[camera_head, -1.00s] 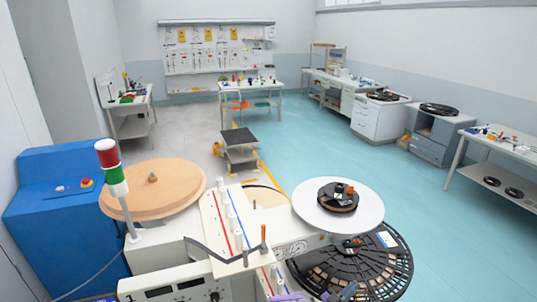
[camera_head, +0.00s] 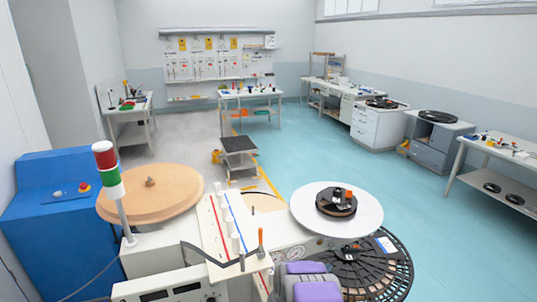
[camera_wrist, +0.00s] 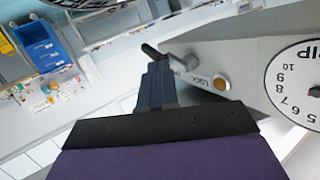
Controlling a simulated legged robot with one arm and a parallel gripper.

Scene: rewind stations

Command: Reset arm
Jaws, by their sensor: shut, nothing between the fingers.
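My gripper (camera_wrist: 158,66) shows in the wrist view with its dark fingers together and nothing between them. Just beyond the fingertips in that picture is a metal lever (camera_wrist: 186,62) beside a "LOCK" label; I cannot tell whether they touch. My folded purple and grey arm shows at the bottom centre of the head view, in front of the rewind machine (camera_head: 160,256). My fingers are not visible in the head view.
The machine carries a tan disc (camera_head: 150,200) and a white disc (camera_head: 365,212) with a dark reel. A black slotted carousel (camera_head: 385,270) lies at right. The wrist view shows an orange button (camera_wrist: 221,83) and a numbered dial (camera_wrist: 295,85). The teal floor (camera_head: 330,150) beyond is clear.

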